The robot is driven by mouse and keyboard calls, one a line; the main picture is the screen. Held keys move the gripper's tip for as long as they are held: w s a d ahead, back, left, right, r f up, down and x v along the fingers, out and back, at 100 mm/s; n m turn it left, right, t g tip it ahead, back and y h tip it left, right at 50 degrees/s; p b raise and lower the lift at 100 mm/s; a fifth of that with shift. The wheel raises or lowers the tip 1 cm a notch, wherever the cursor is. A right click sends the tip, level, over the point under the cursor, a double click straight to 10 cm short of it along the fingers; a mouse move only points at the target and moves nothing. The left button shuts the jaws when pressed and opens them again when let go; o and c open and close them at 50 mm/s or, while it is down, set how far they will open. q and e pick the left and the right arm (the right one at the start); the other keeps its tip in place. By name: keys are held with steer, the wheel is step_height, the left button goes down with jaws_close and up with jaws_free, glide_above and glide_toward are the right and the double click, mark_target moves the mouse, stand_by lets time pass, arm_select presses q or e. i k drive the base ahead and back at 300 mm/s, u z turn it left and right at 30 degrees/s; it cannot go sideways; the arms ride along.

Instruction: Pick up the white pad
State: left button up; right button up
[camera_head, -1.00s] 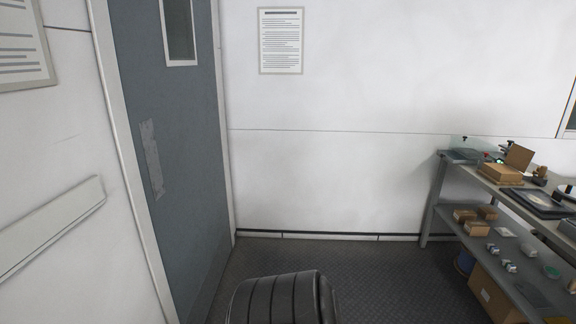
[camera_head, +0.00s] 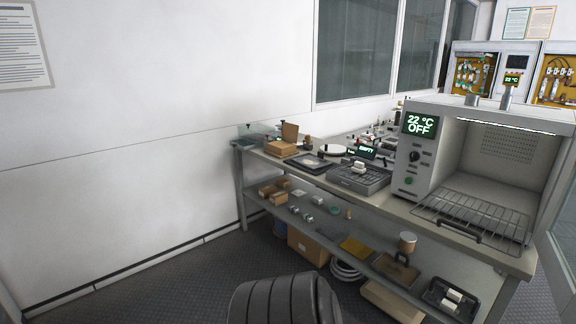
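Neither of my grippers is in view. I cannot single out the white pad with certainty at this distance. A small flat pale piece (camera_head: 298,193) lies on the lower shelf, right of the small brown boxes. A dark framed tray (camera_head: 322,167) with a pale sheet in it lies on the workbench (camera_head: 402,206). A white round item (camera_head: 331,150) sits behind that tray, partly among other items.
An open oven (camera_head: 424,157) reading 22 °C OFF stands at the bench's right, with a wire rack (camera_head: 470,215) sticking out. A cardboard box (camera_head: 308,246) stands under the lower shelf (camera_head: 345,239). Floor at the left (camera_head: 150,290) is clear.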

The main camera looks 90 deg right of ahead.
mark_target(359, 167)
steer(key=z, duration=2.65)
steer(key=i, duration=0.6)
